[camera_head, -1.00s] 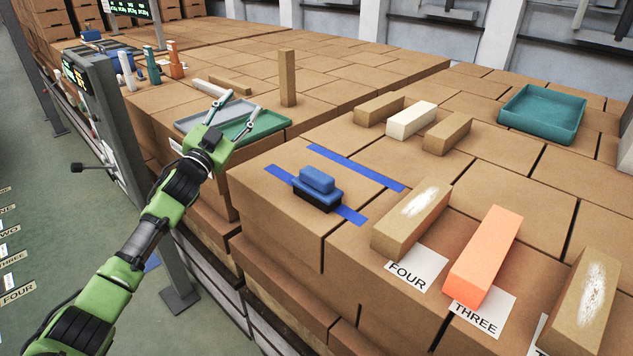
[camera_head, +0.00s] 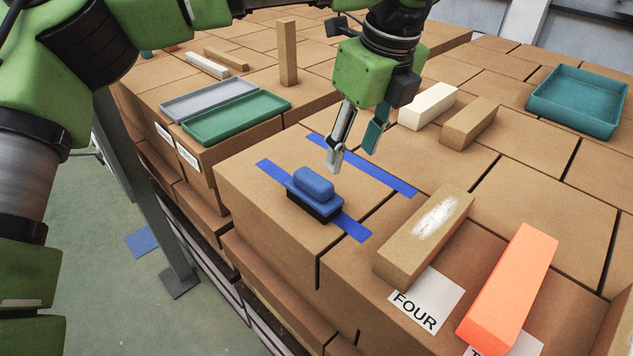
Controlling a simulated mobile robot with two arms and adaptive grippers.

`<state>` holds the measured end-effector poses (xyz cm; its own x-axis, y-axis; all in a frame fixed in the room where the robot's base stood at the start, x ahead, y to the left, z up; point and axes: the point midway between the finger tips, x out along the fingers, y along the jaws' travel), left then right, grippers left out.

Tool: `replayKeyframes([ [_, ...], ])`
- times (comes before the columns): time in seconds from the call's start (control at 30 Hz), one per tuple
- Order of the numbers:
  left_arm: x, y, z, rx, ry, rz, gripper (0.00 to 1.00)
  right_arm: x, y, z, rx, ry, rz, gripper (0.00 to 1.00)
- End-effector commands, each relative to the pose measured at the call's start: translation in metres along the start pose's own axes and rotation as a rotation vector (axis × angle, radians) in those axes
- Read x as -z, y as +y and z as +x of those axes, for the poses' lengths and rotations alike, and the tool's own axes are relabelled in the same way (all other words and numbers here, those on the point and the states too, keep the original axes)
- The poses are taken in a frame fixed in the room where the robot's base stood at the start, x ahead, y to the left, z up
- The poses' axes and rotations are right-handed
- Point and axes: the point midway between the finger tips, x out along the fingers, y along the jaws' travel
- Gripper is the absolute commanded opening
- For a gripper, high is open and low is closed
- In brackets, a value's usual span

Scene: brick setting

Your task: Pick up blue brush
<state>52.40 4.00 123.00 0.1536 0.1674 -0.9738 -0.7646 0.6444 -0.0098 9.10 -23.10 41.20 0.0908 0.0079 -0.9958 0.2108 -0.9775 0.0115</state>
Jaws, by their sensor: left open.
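The blue brush (camera_head: 315,190) has a blue handle block on a dark base. It sits upright on a brown box top, on a strip of blue tape. My left gripper (camera_head: 353,162) is above and just behind-right of the brush, pointing down. Its two fingers are apart with nothing between them. The fingers appear clear of the brush. My right gripper is not in view.
A tan brick (camera_head: 425,238) with a white patch and an orange brick (camera_head: 508,290) lie to the right near paper labels. A white brick (camera_head: 428,106) lies behind. Green (camera_head: 237,118) and grey (camera_head: 208,98) trays stand left; a teal bin (camera_head: 577,101) is back right.

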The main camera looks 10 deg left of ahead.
Motion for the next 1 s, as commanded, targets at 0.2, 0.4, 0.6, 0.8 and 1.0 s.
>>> replayKeyframes([
  [0.2, -0.036, 0.017, -0.003, -0.049, -0.168, -0.108, 0.44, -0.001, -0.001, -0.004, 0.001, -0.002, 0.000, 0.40],
  [0.4, -0.042, 0.020, 0.034, -0.051, -0.165, -0.107, 0.44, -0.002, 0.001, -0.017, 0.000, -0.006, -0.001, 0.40],
  [0.6, -0.046, 0.021, 0.065, -0.049, -0.165, -0.107, 0.44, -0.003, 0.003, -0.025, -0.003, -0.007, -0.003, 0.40],
  [0.8, -0.048, 0.021, 0.076, -0.049, -0.163, -0.106, 0.44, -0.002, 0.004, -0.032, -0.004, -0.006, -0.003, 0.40],
  [1.0, -0.049, 0.020, 0.099, -0.050, -0.162, -0.104, 0.44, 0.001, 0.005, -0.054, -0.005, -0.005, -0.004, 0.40],
])
